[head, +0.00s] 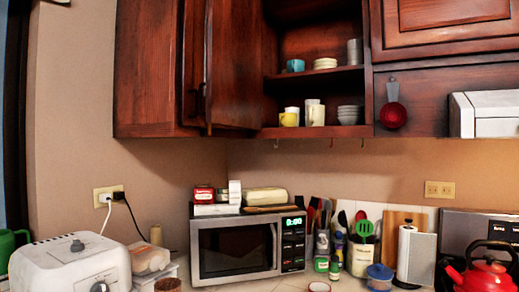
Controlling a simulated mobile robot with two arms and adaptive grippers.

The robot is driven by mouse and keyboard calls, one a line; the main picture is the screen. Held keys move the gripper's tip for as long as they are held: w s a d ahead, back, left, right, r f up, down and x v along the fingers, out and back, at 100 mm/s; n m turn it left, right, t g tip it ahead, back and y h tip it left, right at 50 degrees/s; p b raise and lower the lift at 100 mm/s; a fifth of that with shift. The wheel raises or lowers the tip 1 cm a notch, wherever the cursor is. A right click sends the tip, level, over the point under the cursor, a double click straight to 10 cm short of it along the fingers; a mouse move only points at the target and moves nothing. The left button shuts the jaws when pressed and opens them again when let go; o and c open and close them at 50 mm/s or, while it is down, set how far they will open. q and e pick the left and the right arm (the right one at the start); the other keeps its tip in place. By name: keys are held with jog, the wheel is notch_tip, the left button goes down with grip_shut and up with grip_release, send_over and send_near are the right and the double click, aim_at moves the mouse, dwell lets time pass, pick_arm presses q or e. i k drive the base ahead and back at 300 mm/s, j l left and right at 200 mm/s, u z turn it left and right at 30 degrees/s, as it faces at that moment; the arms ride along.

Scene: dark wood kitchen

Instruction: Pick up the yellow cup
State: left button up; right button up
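The yellow cup (288,119) stands on the lower shelf of the open wall cabinet (318,131), at the left end of that shelf. A whitish cup shows right behind it. A pale mug (316,114) stands to its right, apart from it. Neither of my grippers is in the head view.
The cabinet's open door (237,70) hangs just left of the shelves. Stacked bowls (348,114) stand right of the mugs, and a teal cup (296,65) is on the shelf above. Below are a microwave (235,248), a toaster (70,265) and a red kettle (485,272).

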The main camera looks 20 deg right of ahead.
aim_at(285, 119)
jog(key=i+l+u, duration=0.1)
jog(key=l, duration=0.2)
jog(key=i+l+u, duration=0.25)
jog(key=l, duration=0.35)
jog(key=i+l+u, duration=0.1)
jog(key=l, duration=0.25)
jog(key=i, duration=0.1)
